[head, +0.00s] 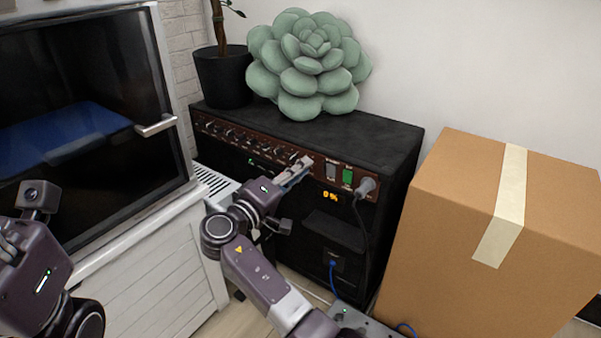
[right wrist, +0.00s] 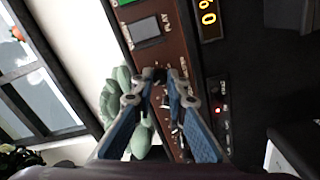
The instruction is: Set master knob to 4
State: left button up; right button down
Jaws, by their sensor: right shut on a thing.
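The black amplifier (head: 375,150) stands against the wall, with a brown control panel (head: 316,162) along its upper front. My right gripper (head: 300,168) is at the panel, just left of the grey switch (head: 331,171). In the right wrist view, both blue-padded fingers (right wrist: 160,78) close on a small dark knob (right wrist: 153,74) in the panel row, taken as the master knob. The fingers hide most of it, so its setting is unreadable. The orange display (head: 330,196) reads 0 %. My left arm shows at the left edge, but its fingers do not.
A succulent-shaped cushion (head: 307,75) and a dark plant pot (head: 222,80) stand on the amplifier. A cardboard box (head: 450,220) stands at right, a white cabinet (head: 150,270) at left.

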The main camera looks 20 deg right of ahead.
jog(key=shift+w+r, duration=0.1)
jog(key=shift+r, duration=0.05)
jog(key=c, duration=2.2)
grip_release()
jog(key=shift+d+r, duration=0.1)
jog(key=shift+r, duration=4.85)
